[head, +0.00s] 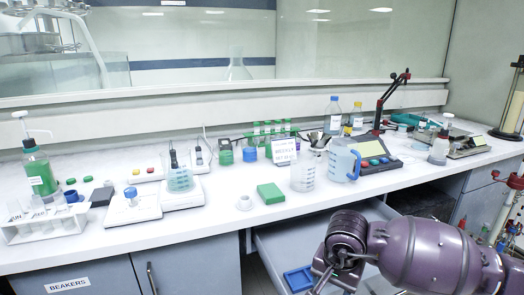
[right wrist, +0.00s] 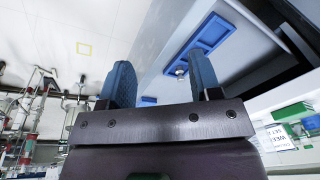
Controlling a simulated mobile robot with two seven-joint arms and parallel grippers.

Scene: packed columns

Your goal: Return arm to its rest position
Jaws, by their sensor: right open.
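My right arm (head: 425,250), purple and jointed, reaches in from the lower right of the head view, in front of the counter. Its wrist end is over the open drawer area, and the fingers are hard to make out there. In the right wrist view my right gripper (right wrist: 162,75) has its two blue fingers apart with nothing held between them. My left arm and gripper are not in view.
The counter (head: 110,250) carries labware close to its front edge: a green block (head: 270,193), a beaker (head: 303,173), a blue-handled jug (head: 342,160) and a tube rack (head: 45,220). An open drawer (head: 268,241) below holds a blue tray (head: 299,279).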

